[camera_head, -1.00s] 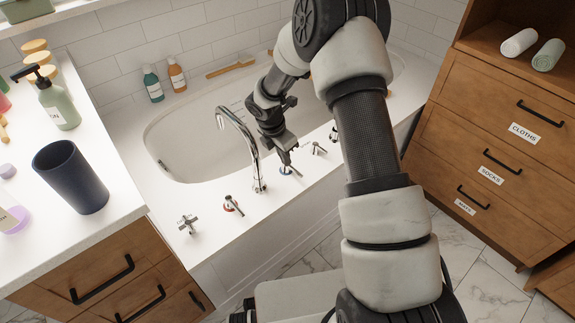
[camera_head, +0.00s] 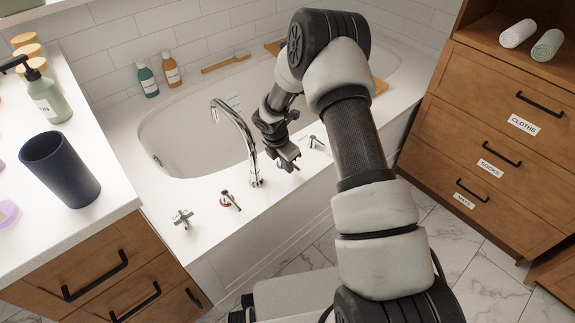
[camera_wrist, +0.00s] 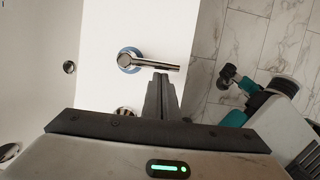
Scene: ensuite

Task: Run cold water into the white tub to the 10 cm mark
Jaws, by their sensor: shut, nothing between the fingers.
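The white tub (camera_head: 190,138) is set in a white deck below the tiled wall. No water shows in its visible part. Faint marks show on its inner wall behind the curved chrome spout (camera_head: 240,125), and I see no stream from the spout. The blue-ringed tap (camera_wrist: 130,60) has a chrome lever pointing right in the wrist view; in the head view my gripper mostly hides it. My gripper (camera_wrist: 162,78) is shut and empty, its fingertips close beside the lever; I cannot tell whether they touch. In the head view my gripper (camera_head: 288,163) is low over the deck.
A red-ringed tap (camera_head: 230,200) and a cross handle (camera_head: 183,217) stand left of the spout; another handle (camera_head: 317,143) is right of my gripper. A dark cup (camera_head: 62,170) is on the left counter.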

